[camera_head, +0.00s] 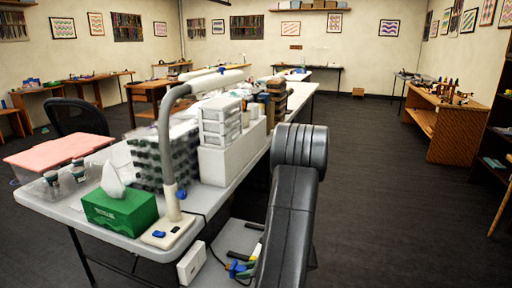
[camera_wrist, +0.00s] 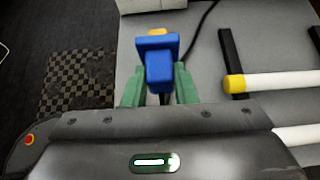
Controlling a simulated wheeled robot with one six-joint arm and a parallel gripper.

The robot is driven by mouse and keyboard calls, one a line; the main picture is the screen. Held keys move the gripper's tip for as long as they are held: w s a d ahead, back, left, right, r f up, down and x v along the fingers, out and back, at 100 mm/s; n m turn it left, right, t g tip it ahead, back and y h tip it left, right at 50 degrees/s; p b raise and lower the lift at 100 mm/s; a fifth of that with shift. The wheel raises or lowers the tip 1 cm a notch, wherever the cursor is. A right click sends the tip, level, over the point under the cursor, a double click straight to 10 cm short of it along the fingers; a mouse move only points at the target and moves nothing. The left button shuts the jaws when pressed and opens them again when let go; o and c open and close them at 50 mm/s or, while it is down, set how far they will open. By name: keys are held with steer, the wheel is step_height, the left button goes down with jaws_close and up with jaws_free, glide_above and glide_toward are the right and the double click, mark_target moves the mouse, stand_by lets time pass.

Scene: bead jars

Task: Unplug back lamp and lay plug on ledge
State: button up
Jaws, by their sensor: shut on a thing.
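My gripper (camera_wrist: 159,88) has green fingers closed on the two sides of a blue plug (camera_wrist: 158,67) in the wrist view. A small yellow part shows just beyond the plug. A black cord (camera_wrist: 201,32) runs behind it over a grey surface (camera_wrist: 205,72). In the head view the plug and fingers (camera_head: 240,268) are small, beside my arm at the lower middle. A white lamp (camera_head: 165,130) stands on the table, and another white lamp head (camera_head: 200,74) shows behind it. I cannot tell which lamp the plug belongs to, nor whether it touches a socket.
White bars with yellow ends (camera_wrist: 265,82) and dark bars lie right of the plug. A green tissue box (camera_head: 118,211) and white drawers (camera_head: 220,122) stand on the table (camera_head: 60,207). Open floor lies to the right.

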step_height(320, 180, down, 5)
steer(key=b, duration=0.3)
steer(key=o, duration=1.1)
steer(key=shift+c, duration=0.2)
steer(key=p+v, duration=0.1)
steer(key=v, duration=1.3)
steer(key=shift+p, duration=0.4)
steer(key=shift+a, duration=0.2)
steer(key=b+x, duration=0.2)
steer(key=x, duration=1.1)
steer(key=shift+d+f, duration=0.1)
steer(key=shift+f, duration=0.05)
steer(key=shift+w+a+r+p, duration=0.25)
steer(key=shift+a+r+p, duration=0.1)
steer(key=shift+r+p, duration=0.35)
steer(key=shift+s+r+p, duration=0.1)
steer(key=shift+r+p, duration=0.35)
steer(key=shift+r, duration=0.25)
